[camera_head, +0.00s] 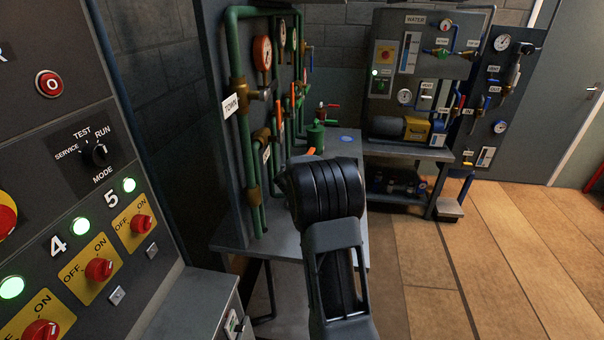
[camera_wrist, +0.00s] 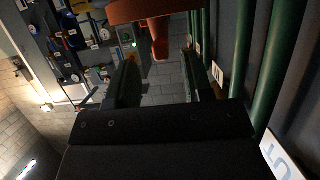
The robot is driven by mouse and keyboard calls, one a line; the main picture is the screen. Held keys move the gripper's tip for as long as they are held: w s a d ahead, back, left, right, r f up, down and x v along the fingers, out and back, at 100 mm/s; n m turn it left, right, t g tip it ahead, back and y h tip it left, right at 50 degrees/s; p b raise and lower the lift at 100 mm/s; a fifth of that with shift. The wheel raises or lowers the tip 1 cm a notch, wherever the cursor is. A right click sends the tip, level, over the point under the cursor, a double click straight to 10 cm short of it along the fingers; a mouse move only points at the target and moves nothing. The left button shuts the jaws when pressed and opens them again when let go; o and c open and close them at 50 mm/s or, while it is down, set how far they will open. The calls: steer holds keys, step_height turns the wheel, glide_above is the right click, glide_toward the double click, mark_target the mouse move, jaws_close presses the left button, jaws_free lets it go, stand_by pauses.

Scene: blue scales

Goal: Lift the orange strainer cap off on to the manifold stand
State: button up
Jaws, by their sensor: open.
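In the wrist view an orange part (camera_wrist: 135,12) with a stub pointing between the fingers (camera_wrist: 160,48) shows at the top; it looks like the strainer cap, but I cannot be sure. My gripper (camera_wrist: 160,72) is open, its two dark fingers apart, with nothing held between them. In the head view a small orange tip (camera_head: 311,151) shows just above my black wrist, which hides my fingers and most of what is beyond. The manifold stand (camera_head: 285,243) is grey, with a back panel carrying green pipes. A blue disc (camera_head: 346,138) lies on its top.
Green pipes (camera_wrist: 236,60) run close to the right of my fingers. The water panel (camera_head: 425,60) is behind, a switch cabinet (camera_head: 60,130) at left. Wooden floor (camera_head: 500,260) is clear at right.

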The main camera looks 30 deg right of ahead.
steer(key=shift+x, duration=2.95)
steer(key=shift+a, duration=0.1)
steer(key=shift+c, duration=0.2)
jaws_close()
steer(key=shift+r, duration=0.15)
